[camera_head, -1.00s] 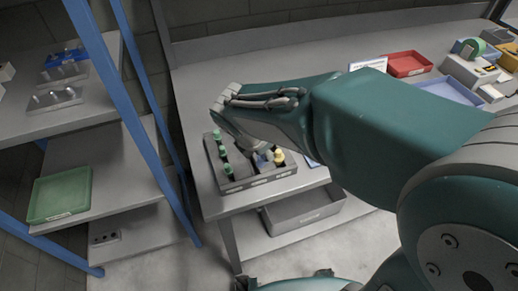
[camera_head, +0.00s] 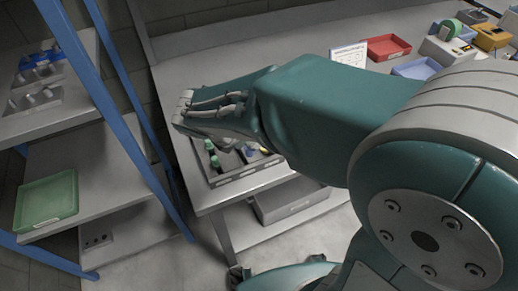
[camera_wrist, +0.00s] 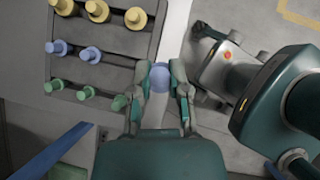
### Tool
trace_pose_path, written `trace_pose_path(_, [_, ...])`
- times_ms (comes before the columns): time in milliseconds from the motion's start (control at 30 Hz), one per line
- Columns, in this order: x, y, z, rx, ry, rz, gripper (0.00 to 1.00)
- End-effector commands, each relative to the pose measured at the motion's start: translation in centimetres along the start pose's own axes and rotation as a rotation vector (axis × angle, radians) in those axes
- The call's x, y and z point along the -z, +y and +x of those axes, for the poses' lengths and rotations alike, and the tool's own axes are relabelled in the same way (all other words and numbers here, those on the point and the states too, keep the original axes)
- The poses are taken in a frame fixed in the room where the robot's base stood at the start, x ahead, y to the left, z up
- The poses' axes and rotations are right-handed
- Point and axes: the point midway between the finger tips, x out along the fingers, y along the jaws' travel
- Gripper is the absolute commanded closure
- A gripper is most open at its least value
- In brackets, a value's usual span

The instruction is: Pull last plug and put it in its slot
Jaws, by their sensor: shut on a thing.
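My gripper (camera_wrist: 161,70) is shut on a blue plug (camera_wrist: 160,82), its round head showing between the fingers in the wrist view. The plug appears near the right edge of a grey tray (camera_wrist: 28,112), beside the row of two blue plugs (camera_wrist: 92,54). Whether its lower end is in or above the tray is hidden. A row of yellow plugs (camera_wrist: 97,10) and a row of green plugs (camera_wrist: 86,93) stand upright in the tray. In the head view the tray (camera_head: 250,181) sits at the bench's front left, partly hidden by my arm.
A grey bin (camera_head: 285,207) is under the bench (camera_head: 225,47). A red tray (camera_head: 388,47) and a blue tray (camera_head: 415,68) lie farther back. The left shelf rack has blue posts (camera_head: 118,100), close to the bench, and holds a green tray (camera_head: 47,200).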

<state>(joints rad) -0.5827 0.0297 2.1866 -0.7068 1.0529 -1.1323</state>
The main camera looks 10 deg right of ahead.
Motion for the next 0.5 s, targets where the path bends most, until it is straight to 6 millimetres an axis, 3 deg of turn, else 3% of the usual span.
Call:
trace_pose_path(200, [0.8, 4.1, 2.8, 0.006, -0.111, -0.022, 1.0])
trace_pose_path(500, [1.3, 6.2, 4.4, -0.004, -0.17, -0.033, 1.0])
